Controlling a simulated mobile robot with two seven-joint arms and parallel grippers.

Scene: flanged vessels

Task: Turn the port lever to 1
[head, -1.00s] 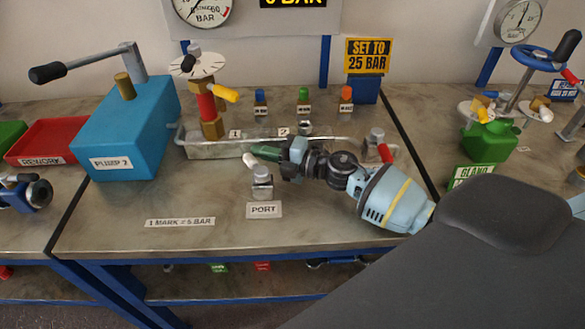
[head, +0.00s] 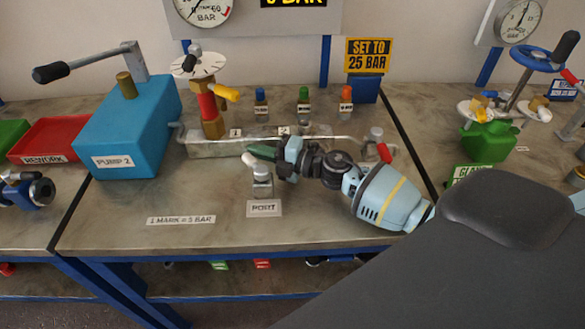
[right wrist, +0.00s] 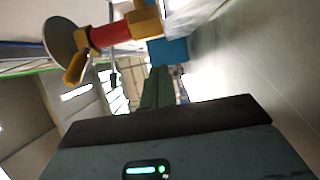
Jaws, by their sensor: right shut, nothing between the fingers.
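The port valve (head: 263,184) stands on the bench behind its PORT label (head: 264,208). Its lever has a white handle (head: 249,160) pointing up and left from the valve top. Number tags 1 (head: 236,132) and 2 (head: 284,131) show on the metal block behind. My right gripper (head: 252,150) is shut and empty, its green fingers just behind and above the white handle. I cannot tell whether they touch it. The shut fingers also show in the right wrist view (right wrist: 158,88), where the lever is not visible. My left gripper is not in view.
Behind the block stands a red and brass valve (head: 208,105) with a yellow handle and white dial. The blue pump box (head: 125,130) is at left. A red-handled lever (head: 384,152) stands close behind my right arm.

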